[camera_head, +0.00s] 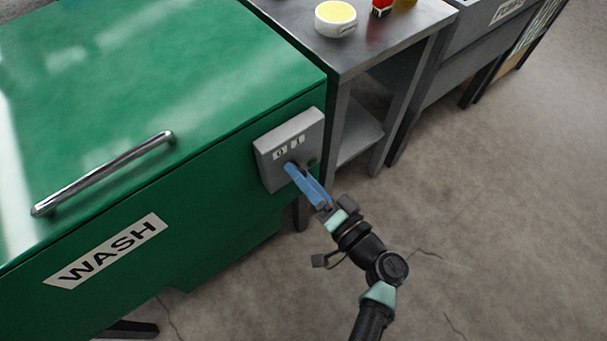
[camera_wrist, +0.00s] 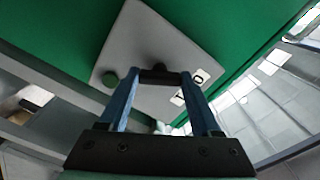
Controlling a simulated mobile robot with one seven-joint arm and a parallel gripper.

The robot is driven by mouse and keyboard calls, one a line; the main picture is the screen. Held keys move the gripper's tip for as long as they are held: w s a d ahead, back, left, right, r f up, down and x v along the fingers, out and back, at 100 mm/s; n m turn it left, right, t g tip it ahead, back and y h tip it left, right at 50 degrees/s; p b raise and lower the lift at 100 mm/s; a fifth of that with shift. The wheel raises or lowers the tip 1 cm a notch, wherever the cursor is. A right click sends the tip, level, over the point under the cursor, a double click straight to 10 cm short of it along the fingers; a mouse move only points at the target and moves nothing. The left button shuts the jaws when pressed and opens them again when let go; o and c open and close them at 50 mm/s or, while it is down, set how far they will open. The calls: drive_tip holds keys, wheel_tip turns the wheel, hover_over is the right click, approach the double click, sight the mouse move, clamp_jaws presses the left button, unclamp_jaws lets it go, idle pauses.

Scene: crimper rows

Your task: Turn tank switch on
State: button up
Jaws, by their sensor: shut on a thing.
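The green tank (camera_head: 160,75), labelled WASH, has a grey switch box (camera_head: 268,152) on its front right corner. The box carries two small white labels, 0 at left and 1 at right. My gripper (camera_head: 290,168), with blue fingers, reaches the box just below these labels. In the wrist view, my gripper (camera_wrist: 160,78) is shut on the dark switch (camera_wrist: 158,67), which shows between the fingertips. In the head view the fingers hide most of the switch. I cannot tell which label it points to.
A chrome handle (camera_head: 103,174) runs along the tank lid. A grey metal table (camera_head: 375,50) stands close to the right of the box, with a yellow-topped round container (camera_head: 335,18) and a red object (camera_head: 381,8) on it. The floor (camera_head: 490,200) at right is clear.

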drive_tip(key=shift+c, duration=0.7)
drive_tip(key=shift+m, duration=0.4)
drive_tip(key=m+p, duration=0.4)
drive_tip(key=m, duration=0.7)
drive_tip(key=o, duration=1.4)
